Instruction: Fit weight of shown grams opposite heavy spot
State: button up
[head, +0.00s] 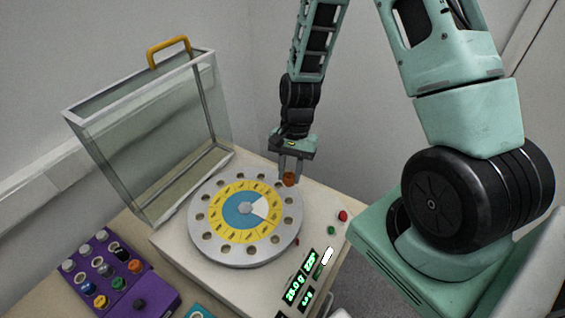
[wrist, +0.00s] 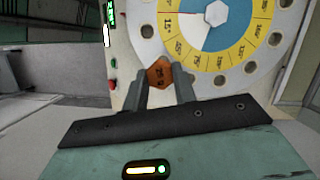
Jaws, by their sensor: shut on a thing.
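My gripper (head: 290,172) is shut on an orange-brown weight (head: 289,180), held at the right edge of the rotor disc (head: 205,251). In the wrist view the weight (wrist: 159,74) is six-sided, with a marking that looks like 25 g, between both fingers. The grey disc (wrist: 178,48) has a ring of round holes around a yellow angle scale and a blue centre with a white wedge. The weight is beside the rim holes; whether it touches the disc is unclear. A green-lit display (head: 297,289) seems to show grams and an angle, its digits hard to read.
A clear hinged cover (head: 150,130) with a yellow handle stands open behind the disc. A purple rack (head: 100,258) with several coloured weights is at the lower left. A red button (head: 342,216) and green button (head: 331,230) sit right of the disc.

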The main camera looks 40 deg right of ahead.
jog(key=shift+f+b, duration=2.3)
jog(key=shift+f, duration=0.6)
jog(key=shift+s+f+b, duration=0.1)
jog(key=shift+f+b, duration=0.7)
jog(key=shift+f, duration=0.35)
jog(key=o, duration=1)
jog(key=b+v, duration=0.3)
jog(key=v, duration=1.4)
jog(key=shift+r, duration=0.25)
